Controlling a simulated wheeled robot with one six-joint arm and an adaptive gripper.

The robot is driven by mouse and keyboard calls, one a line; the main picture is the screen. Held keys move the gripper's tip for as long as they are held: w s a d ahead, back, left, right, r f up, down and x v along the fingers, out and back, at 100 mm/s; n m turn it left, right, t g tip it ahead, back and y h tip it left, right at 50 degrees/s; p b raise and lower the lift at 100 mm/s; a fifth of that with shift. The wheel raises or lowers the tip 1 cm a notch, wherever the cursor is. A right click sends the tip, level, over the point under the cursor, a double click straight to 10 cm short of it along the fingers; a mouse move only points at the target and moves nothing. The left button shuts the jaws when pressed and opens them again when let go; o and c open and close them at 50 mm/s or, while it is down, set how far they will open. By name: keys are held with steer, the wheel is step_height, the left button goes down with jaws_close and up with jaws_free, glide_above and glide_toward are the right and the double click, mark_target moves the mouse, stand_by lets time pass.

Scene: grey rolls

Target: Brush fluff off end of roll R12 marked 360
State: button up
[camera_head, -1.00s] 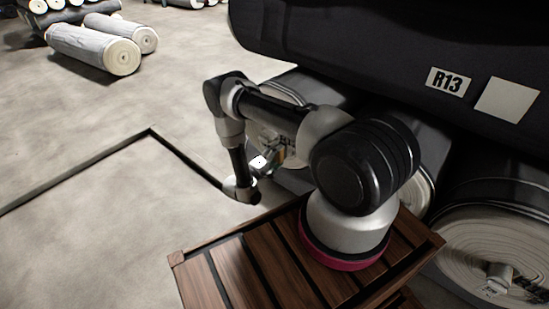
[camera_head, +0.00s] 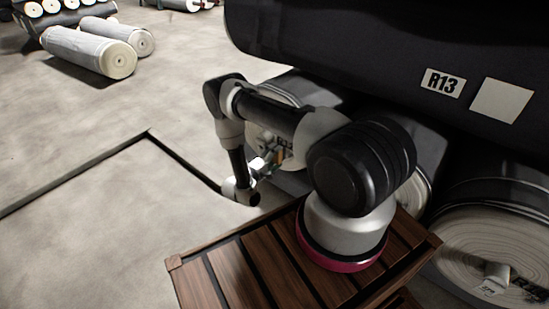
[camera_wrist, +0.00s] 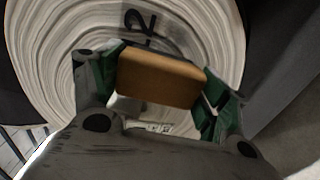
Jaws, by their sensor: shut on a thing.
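My gripper (camera_wrist: 160,82) is shut on a brown block (camera_wrist: 158,72), which looks like the brush, held between its green-padded fingers. In the wrist view the block is in front of the end of a pale wound roll (camera_wrist: 55,60), and I cannot tell if they touch. Black lettering ending in "2" shows above the block. A pale tag (camera_wrist: 159,128) with small, unreadable print shows below the block. In the head view my gripper (camera_head: 270,162) is small and partly hidden, by the roll end (camera_head: 262,136) under the dark upper roll. I cannot make out any fluff.
A dark roll (camera_head: 330,35) labelled R13 overhangs my arm. Another roll end (camera_head: 470,250) with a tag is at the lower right. A slatted wooden crate top (camera_head: 235,275) lies under my arm's base. Pale rolls (camera_head: 90,52) lie far left; open floor lies between.

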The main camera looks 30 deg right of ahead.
steer(key=shift+w+d, duration=0.2)
steer(key=shift+d, duration=0.4)
